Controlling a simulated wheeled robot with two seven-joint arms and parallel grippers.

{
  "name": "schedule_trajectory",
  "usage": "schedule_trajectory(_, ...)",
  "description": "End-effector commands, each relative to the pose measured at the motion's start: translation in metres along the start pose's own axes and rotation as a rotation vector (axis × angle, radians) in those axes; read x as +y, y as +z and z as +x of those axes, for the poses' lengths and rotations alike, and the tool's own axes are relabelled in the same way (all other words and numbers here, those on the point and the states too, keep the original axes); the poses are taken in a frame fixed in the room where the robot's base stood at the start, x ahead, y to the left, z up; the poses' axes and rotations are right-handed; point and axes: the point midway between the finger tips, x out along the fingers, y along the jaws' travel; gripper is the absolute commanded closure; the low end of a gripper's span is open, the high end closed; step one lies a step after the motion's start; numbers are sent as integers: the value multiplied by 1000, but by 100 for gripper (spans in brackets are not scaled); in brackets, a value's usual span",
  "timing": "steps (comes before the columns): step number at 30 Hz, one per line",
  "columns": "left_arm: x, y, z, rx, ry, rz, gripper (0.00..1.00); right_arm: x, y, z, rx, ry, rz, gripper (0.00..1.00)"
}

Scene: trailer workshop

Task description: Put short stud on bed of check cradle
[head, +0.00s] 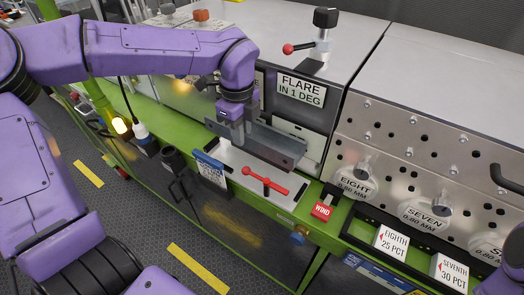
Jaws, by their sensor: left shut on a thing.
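My left gripper (236,136) points down near the middle of the head view, shut on a grey metal channel, which looks like the short stud (275,147). The gripper holds it near its left end, and the stud stretches to the right. The stud is over or on the back of a pale plate (233,160) with a red lever (265,182), which may be the check cradle. I cannot tell whether the stud touches the plate. The gripper hides part of the stud's left end. My right gripper is not in view.
A grey machine with a "FLARE IN 1 DEG" sign (301,90) stands right behind the stud. A red "WIND" block (322,210) and a dark tray with label cards (391,242) lie to the right. A perforated panel (420,150) rises behind the tray.

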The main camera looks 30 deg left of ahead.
Motion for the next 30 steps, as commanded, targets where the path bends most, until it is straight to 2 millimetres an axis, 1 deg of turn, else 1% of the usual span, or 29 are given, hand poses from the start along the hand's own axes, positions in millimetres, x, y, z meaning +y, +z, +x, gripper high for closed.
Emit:
schedule_trajectory(2, 4, 0, 11, 0, 2, 2, 100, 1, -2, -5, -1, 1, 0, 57)
schedule_trajectory(4, 7, -1, 27, 1, 2, 3, 100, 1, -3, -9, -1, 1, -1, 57)
schedule_trajectory(6, 6, -1, 42, 1, 2, 2, 100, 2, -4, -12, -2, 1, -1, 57)
schedule_trajectory(9, 1, 0, 58, 0, 4, 1, 100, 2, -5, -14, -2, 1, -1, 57)
schedule_trajectory(15, -1, 1, 94, -1, 9, 2, 100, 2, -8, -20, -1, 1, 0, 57)
schedule_trajectory(18, -2, 0, 100, 0, 5, 1, 100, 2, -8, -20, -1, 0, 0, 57)
schedule_trajectory(23, -2, 0, 99, 0, 4, 1, 100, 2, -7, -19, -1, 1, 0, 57)
schedule_trajectory(27, -2, 0, 104, 1, 4, 1, 100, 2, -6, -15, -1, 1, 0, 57)
schedule_trajectory(28, -2, 0, 104, 1, 5, 1, 82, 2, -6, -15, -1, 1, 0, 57)
schedule_trajectory(29, -2, 0, 103, 1, 5, 1, 72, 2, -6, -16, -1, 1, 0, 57)
schedule_trajectory(30, -2, 0, 103, 1, 5, 1, 59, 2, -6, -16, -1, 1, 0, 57)
